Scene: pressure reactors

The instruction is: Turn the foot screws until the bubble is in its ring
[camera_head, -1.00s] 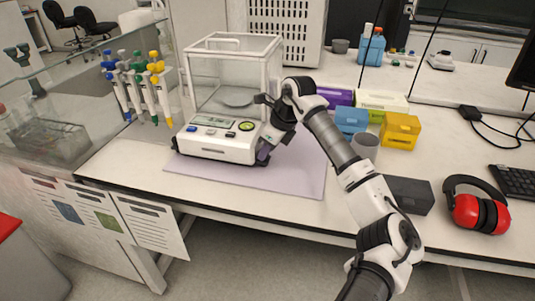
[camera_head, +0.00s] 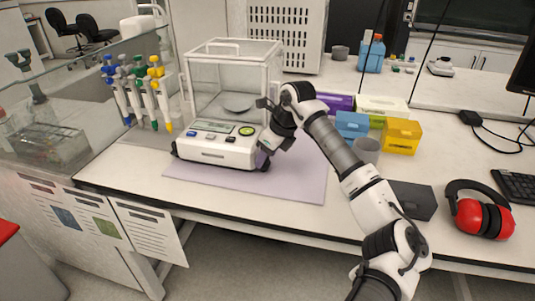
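A white analytical balance (camera_head: 213,153) with a glass draft shield stands on a lilac mat (camera_head: 295,185) on the bench. A round green-yellow bubble level (camera_head: 246,131) shows on the right of its front panel; the bubble is too small to place against its ring. A dark foot screw (camera_head: 175,148) shows at the balance's front left corner. My gripper (camera_head: 264,159) is at the front right corner, pointing down beside the foot there. The wrist and the balance's corner partly hide the fingers and that foot, so I cannot tell whether the fingers grip it.
Several pipettes hang on a stand (camera_head: 140,90) to the left. Blue (camera_head: 352,124) and yellow (camera_head: 401,136) boxes, a grey cup (camera_head: 366,150), a dark box (camera_head: 412,199) and red earmuffs (camera_head: 480,210) sit to the right. The mat's front is clear.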

